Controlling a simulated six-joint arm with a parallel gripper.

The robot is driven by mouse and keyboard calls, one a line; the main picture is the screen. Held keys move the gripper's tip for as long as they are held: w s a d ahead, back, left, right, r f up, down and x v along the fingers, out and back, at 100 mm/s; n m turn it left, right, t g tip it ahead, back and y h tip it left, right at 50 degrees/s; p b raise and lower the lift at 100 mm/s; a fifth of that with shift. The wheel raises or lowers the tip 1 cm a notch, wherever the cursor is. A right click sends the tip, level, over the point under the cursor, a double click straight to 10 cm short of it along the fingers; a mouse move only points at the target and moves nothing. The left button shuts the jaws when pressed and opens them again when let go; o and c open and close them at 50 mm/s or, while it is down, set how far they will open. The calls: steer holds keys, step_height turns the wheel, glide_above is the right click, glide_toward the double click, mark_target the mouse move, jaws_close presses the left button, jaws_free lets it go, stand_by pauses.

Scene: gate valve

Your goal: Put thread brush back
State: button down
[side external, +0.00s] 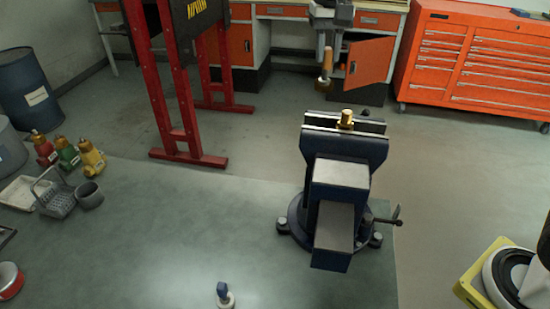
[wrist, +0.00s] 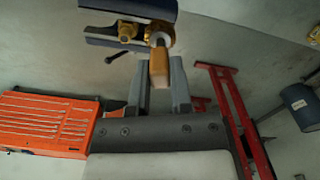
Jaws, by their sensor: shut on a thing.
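The thread brush has a tan wooden handle (side external: 327,58) and a darker, brassy lower end; it hangs roughly upright, above and behind the vise. My gripper (side external: 330,30) is shut on its upper part. In the wrist view the brush handle (wrist: 160,70) lies between the two grey fingers of my gripper (wrist: 161,75), its far end pointing toward the vise. The dark blue vise (side external: 340,172) stands near the right edge of the bench with a brass fitting (side external: 346,117) between its jaws. The brush looks clear of the vise in the side view.
A blue-topped item (side external: 224,294) stands at the front. The bench middle (side external: 180,235) is clear.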

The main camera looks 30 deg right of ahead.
steer(key=s+a+f+n, duration=0.1)
steer(key=s+a+n, duration=0.15)
steer(key=a, duration=0.95)
steer(key=s+a+n, duration=0.1)
steer(key=a+n, duration=0.2)
steer(key=a, duration=0.9)
steer(key=f, duration=3.7)
steer(key=shift+d, duration=0.25)
steer(key=shift+f, duration=0.15)
steer(key=c, duration=0.5)
jaws_free()
steer(key=shift+c, duration=0.2)
step_height(320, 180, up, 12)
steer(key=shift+w, duration=0.2)
